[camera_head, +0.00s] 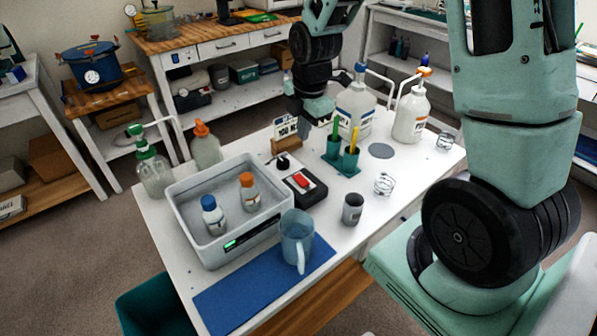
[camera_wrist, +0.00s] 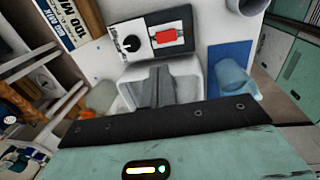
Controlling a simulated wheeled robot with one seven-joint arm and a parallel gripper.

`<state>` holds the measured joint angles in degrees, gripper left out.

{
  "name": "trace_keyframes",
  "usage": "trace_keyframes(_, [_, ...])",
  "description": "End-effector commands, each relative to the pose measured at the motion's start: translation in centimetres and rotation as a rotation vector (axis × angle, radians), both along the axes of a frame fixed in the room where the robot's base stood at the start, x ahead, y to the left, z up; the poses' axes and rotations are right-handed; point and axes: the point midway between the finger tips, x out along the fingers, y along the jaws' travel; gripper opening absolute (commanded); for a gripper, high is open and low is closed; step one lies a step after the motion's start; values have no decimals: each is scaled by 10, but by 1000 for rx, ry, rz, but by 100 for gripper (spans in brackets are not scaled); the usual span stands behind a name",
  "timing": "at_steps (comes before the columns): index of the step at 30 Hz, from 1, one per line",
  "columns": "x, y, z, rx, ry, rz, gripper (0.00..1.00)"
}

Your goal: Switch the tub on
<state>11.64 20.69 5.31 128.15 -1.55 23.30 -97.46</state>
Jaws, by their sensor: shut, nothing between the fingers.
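The tub (camera_head: 183,232) is a pale grey open box on the white table, with a small lit green display on its front and two capped bottles inside. A dark control box (camera_head: 314,193) with a red rocker switch (camera_head: 302,179) and a black knob (camera_head: 283,161) stands beside it. In the wrist view the red switch (camera_wrist: 170,36) and knob (camera_wrist: 131,43) lie beyond my fingertips. My gripper (camera_wrist: 162,70) is shut and empty, pointing down, and its fingers hide part of the tub (camera_wrist: 192,75). In the head view my gripper (camera_head: 304,127) is behind the control box, apart from it.
A blue jug (camera_head: 297,240) stands on a blue mat (camera_head: 245,293) in front of the tub. A sign (camera_head: 286,128), pump bottles (camera_head: 357,108), a green holder with sticks (camera_head: 343,162) and a grey cup (camera_head: 352,208) crowd the table around the control box.

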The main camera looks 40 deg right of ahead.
Motion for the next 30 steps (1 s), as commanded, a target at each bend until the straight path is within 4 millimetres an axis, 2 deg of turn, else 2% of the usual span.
trace_keyframes(5, [0,0,-1,0,1,0,0])
trace_keyframes(10, [1,0,-15,1,4,-1,0])
trace_keyframes(24, [12,1,-97,0,6,-1,0])
trace_keyframes(30, [16,0,-123,-1,4,-1,0])
